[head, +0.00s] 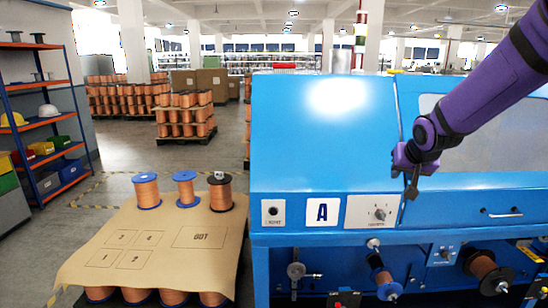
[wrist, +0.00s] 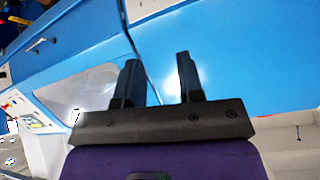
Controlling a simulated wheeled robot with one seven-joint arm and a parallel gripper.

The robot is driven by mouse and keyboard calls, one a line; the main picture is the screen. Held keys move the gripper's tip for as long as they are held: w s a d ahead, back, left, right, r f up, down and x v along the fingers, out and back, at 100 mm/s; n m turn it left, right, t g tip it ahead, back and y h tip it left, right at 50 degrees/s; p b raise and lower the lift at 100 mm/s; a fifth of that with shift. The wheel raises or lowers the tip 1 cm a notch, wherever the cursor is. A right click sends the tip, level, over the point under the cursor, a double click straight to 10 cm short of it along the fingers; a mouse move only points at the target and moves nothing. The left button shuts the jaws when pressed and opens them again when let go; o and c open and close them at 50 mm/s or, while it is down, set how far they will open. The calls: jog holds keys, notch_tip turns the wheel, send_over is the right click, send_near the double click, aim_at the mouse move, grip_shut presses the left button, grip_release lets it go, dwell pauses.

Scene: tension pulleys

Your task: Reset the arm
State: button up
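My purple arm comes in from the upper right in the head view. My gripper (head: 411,188) points down in front of the blue machine (head: 300,150), close to its front panel. In the wrist view, the two dark fingers of my gripper (wrist: 158,82) stand apart with nothing between them. Blue machine panels (wrist: 235,50) lie beyond the fingers. I cannot tell the exact gap between the fingertips and the panel.
Copper wire spools (head: 147,191) stand on a brown sheet (head: 160,245) at the left. Below the machine's front edge are mounted spools, one blue-capped (head: 380,275) and one dark-rimmed (head: 485,270). A shelf (head: 40,120) stands far left. The floor between shelf and pallets is open.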

jog(key=s+a+r+n+g, duration=0.1)
jog(key=s+r, duration=0.1)
jog(key=s, duration=0.9)
jog(key=s+a+r+n, duration=0.1)
jog(key=s+r, duration=0.2)
jog(key=s, duration=0.8)
jog(key=s+a+r+g, duration=0.1)
jog(key=s+r, duration=0.2)
jog(key=s, duration=0.9)
jog(key=shift+n+g+y, duration=0.3)
jog(key=shift+n+y, duration=0.1)
jog(key=shift+w, duration=0.1)
